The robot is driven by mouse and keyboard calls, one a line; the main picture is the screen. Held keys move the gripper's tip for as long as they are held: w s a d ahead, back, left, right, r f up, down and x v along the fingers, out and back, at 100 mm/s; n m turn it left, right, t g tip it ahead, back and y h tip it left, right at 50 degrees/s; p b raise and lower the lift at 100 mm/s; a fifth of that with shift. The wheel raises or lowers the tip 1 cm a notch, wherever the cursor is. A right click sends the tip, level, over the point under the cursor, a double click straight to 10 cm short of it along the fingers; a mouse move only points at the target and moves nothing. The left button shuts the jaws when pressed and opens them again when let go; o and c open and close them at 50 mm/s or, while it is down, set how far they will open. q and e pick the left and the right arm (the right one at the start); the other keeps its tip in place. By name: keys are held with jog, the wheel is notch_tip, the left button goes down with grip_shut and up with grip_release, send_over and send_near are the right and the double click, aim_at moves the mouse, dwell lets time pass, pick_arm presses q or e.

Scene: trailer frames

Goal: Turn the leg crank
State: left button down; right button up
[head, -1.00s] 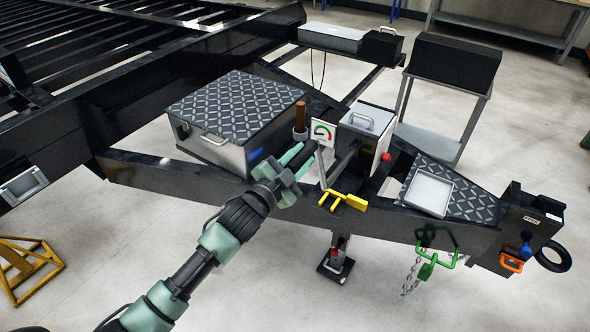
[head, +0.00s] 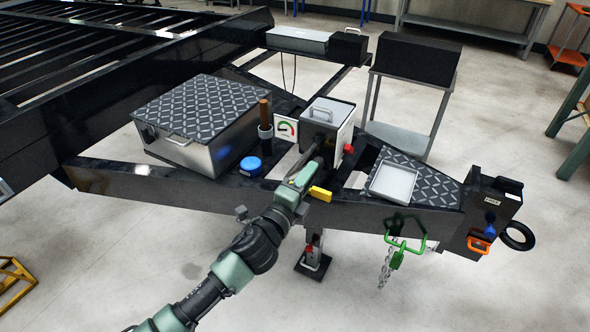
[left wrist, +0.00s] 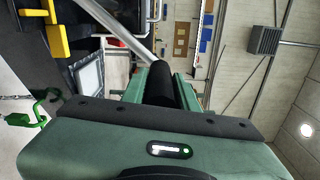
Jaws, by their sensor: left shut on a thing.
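My left gripper (head: 302,178) is shut on this grip, at the near side of the trailer tongue. The fingers hide part of the grip in the head view. The trailer's leg (head: 313,260) stands on the floor below the frame. My right gripper is not in view.
A yellow lever (head: 320,193) sits just right of my gripper. A blue cap (head: 251,166), a wooden-handled lever (head: 265,115) and a gauge plate (head: 286,128) stand close by on the left. A red knob (head: 348,149) is on the right. The near floor is open.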

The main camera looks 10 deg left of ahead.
pick_arm(q)
jog(key=shift+s+d+f+m+b, duration=0.2)
jog(key=shift+d+f+m+b, duration=0.15)
jog(key=shift+d+f+m, duration=0.3)
jog(key=shift+s+d+f+m+b, duration=0.25)
jog(key=shift+d+f+m+b, duration=0.1)
jog(key=shift+d+f+m, duration=0.3)
jog(key=shift+s+d+f+m+b, duration=0.2)
jog(key=shift+d+f+m+b, duration=0.2)
jog(key=shift+f+m, duration=0.3)
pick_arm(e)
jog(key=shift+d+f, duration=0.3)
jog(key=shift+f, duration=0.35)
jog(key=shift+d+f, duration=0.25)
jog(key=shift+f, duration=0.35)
pick_arm(q)
jog(key=shift+f, duration=0.15)
jog(key=c, duration=1.1)
grip_release()
jog(key=b+v, duration=0.1)
jog(key=v, duration=0.6)
jog(key=shift+s, duration=0.35)
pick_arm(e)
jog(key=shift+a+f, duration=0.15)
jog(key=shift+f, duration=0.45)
pick_arm(q)
jog(key=shift+a, duration=0.1)
